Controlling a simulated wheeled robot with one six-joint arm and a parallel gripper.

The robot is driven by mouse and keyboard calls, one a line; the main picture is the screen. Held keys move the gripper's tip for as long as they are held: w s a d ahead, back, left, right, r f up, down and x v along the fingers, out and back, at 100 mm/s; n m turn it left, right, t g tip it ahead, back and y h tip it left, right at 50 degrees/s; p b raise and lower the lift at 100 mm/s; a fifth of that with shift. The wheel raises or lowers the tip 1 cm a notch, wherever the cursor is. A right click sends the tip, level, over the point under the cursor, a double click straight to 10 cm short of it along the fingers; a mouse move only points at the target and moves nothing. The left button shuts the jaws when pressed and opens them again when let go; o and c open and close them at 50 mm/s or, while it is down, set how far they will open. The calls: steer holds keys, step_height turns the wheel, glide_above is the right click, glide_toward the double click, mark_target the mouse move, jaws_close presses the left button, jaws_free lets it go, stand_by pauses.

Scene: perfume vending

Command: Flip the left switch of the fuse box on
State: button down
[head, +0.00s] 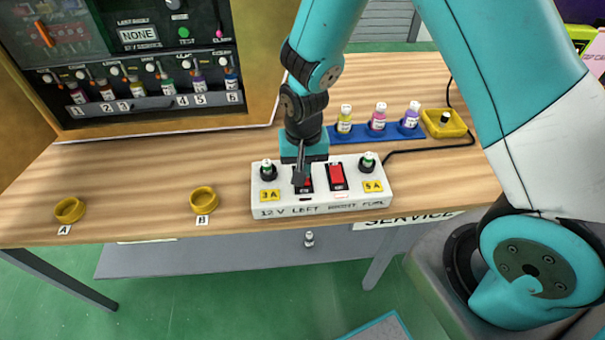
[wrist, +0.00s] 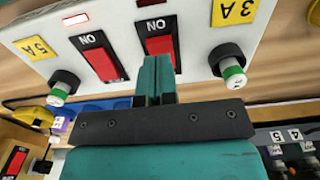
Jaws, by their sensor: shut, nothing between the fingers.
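The white fuse box (head: 320,208) lies on the wooden table, with a 3A label at its left and a 5A label at its right. Its left red switch (head: 307,183) is partly hidden by my gripper (head: 299,180) in the head view. The wrist view is turned, so the left switch (wrist: 161,46) shows to the right of the right switch (wrist: 98,60). My gripper (wrist: 152,68) is shut and empty, with its teal fingertips at the left switch's lower edge in that view. I cannot tell whether they touch it. The right switch (head: 337,177) is clear in the head view.
Black fuse holders (head: 268,170) (head: 368,162) stand up beside the switches. Behind the box, a blue rack (head: 360,137) holds small bottles beside a yellow tray (head: 457,130). The vending machine (head: 150,128) stands back left. Yellow rings (head: 70,209) (head: 204,199) lie front left.

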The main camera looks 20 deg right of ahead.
steer(key=shift+f+b, duration=0.85)
steer(key=shift+f, duration=0.4)
stand_by(0.4)
steer(key=shift+r, duration=0.15)
step_height(320, 180, up, 7)
steer(key=p, duration=0.6)
stand_by(0.4)
steer(key=s+a+r+n+y, duration=0.1)
steer(key=s+a+r+n, duration=0.2)
steer(key=r, duration=0.5)
steer(key=s+a+r+n+y, duration=0.15)
steer(key=s+r, duration=0.25)
steer(key=r, duration=0.4)
steer(key=s+r+n+y, duration=0.1)
steer(key=s+r+n, duration=0.5)
steer(key=s, duration=0.5)
step_height(320, 180, up, 2)
steer(key=shift+s+r+y, duration=0.15)
steer(key=shift+s+y, duration=0.15)
steer(key=shift+y, duration=0.05)
